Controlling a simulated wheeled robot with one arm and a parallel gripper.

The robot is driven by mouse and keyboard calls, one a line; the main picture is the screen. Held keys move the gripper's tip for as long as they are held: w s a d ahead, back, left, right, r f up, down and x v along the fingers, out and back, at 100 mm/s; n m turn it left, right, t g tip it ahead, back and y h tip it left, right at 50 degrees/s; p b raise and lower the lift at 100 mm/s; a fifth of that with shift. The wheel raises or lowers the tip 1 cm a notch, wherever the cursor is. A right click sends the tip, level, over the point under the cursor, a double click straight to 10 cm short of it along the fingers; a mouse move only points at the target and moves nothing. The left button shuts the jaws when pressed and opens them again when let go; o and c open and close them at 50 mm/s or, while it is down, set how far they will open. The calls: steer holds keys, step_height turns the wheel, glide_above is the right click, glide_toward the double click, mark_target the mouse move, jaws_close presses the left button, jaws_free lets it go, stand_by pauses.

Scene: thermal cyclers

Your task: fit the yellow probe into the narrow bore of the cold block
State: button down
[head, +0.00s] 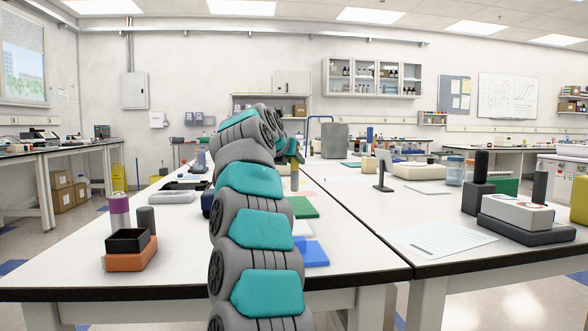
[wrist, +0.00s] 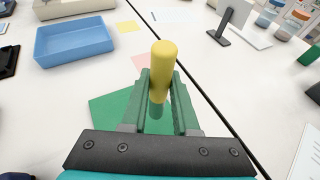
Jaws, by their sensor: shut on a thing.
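My gripper (wrist: 158,95) is shut on the yellow probe (wrist: 163,60). The probe stands up between the green fingers, its rounded yellow top above them and a greenish lower part below. It hangs over a flat green piece (wrist: 108,108) on the white bench. In the head view the probe (head: 295,178) shows beside the end of my arm, and my gripper is mostly hidden there. I cannot pick out the cold block or its narrow bore for certain in either view.
A blue open tray (wrist: 75,44) lies ahead to the left. A dark stand (head: 383,172) is to the right, past the dark seam between benches. An orange block with a black box (head: 128,241) stands at the near left.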

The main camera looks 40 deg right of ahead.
mark_target(292, 170)
steer(key=shift+w+d+f, duration=0.2)
steer(key=shift+w+d, duration=0.1)
steer(key=shift+w, duration=0.05)
steer(key=shift+s+f+b, duration=0.1)
steer(key=shift+f+b, duration=0.3)
steer(key=shift+f, duration=0.2)
steer(key=shift+f+b, duration=0.55)
steer(key=shift+f, duration=0.5)
steer(key=shift+f, duration=0.15)
steer(key=c, duration=0.7)
jaws_free()
steer(key=shift+o, duration=0.2)
steer(key=shift+r, duration=0.2)
steer(key=shift+a+r, duration=0.1)
steer(key=shift+a, duration=0.25)
steer(key=b+v, duration=0.1)
steer(key=v, duration=1)
steer(key=shift+s, duration=0.2)
